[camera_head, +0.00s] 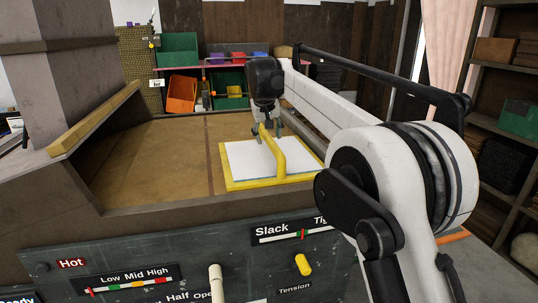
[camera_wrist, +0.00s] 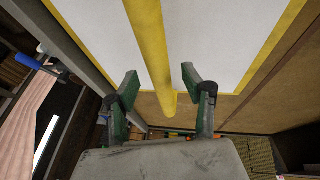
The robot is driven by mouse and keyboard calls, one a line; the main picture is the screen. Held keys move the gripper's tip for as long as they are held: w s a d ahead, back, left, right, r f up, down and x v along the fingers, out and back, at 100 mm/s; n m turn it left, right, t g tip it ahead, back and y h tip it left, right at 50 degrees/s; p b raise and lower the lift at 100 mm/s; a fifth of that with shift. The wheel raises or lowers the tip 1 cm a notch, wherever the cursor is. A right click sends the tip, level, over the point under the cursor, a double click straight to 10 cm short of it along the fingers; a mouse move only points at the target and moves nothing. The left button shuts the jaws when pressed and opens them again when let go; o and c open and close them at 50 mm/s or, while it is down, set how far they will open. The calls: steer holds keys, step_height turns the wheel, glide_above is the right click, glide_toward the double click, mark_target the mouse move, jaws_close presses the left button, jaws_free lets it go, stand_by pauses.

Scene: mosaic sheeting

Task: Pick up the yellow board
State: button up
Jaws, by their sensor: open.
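The yellow board (camera_head: 232,184) lies flat on the brown work surface, with a white sheet (camera_head: 246,160) inside its yellow border. A yellow bar handle (camera_head: 275,155) runs across its middle. My gripper (camera_head: 268,132) is over the board at the handle's far end, pointing down. In the wrist view my gripper (camera_wrist: 160,76) is open, with one green finger on each side of the yellow handle (camera_wrist: 150,40). Gaps show between the handle and both fingers. How far the fingertips are above the sheet is hard to tell.
The work surface (camera_head: 150,160) is bare left of the board, with a raised wooden rail (camera_head: 95,117) along its left edge. A control panel with levers (camera_head: 303,264) faces the front. Green bins (camera_head: 178,50) and an orange bin (camera_head: 182,94) stand behind.

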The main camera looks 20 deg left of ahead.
steer(key=shift+x, duration=1.55)
jaws_close()
steer(key=shift+r, duration=0.15)
